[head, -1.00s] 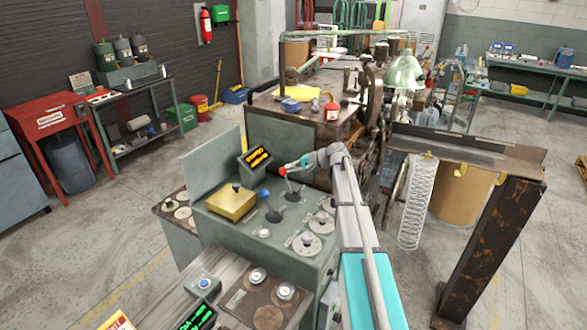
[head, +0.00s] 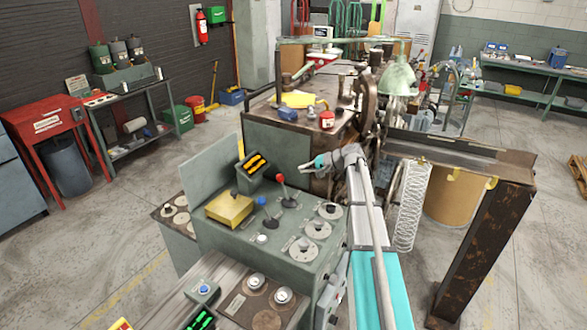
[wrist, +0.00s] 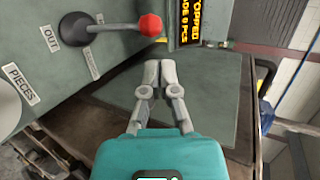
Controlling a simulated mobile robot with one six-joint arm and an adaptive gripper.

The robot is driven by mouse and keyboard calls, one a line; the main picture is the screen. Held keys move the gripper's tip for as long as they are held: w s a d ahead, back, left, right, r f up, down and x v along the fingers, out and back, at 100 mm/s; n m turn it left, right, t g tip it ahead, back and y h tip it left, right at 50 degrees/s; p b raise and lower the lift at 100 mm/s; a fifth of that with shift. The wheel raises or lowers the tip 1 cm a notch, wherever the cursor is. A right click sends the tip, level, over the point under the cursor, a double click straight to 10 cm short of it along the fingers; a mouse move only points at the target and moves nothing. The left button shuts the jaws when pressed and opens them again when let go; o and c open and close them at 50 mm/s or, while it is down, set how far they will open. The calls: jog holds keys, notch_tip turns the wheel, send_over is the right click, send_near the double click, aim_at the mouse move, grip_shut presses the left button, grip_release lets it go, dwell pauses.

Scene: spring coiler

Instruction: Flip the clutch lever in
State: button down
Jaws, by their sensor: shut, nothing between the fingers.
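A lever with a red knob (head: 281,180) stands on the green control panel (head: 225,245). A second label beside that base is too small to read. A similar lever with a blue knob (head: 262,201) stands to its left in the head view. My gripper (head: 307,166) is shut and empty, to the right of the red knob and apart from it. In the wrist view its fingertips (wrist: 160,64) lie together below the red knob.
A small display with yellow text (wrist: 189,22) is close to the red knob; it also shows behind the levers (head: 255,164). A yellow box (head: 229,209) and several round dials (head: 318,230) are on the panel. The coiling machine (head: 290,133) stands behind.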

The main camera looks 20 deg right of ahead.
jog(key=p+v, duration=0.2)
jog(key=v, duration=0.4)
jog(key=shift+r+p, duration=0.4)
jog(key=shift+s+d, duration=0.1)
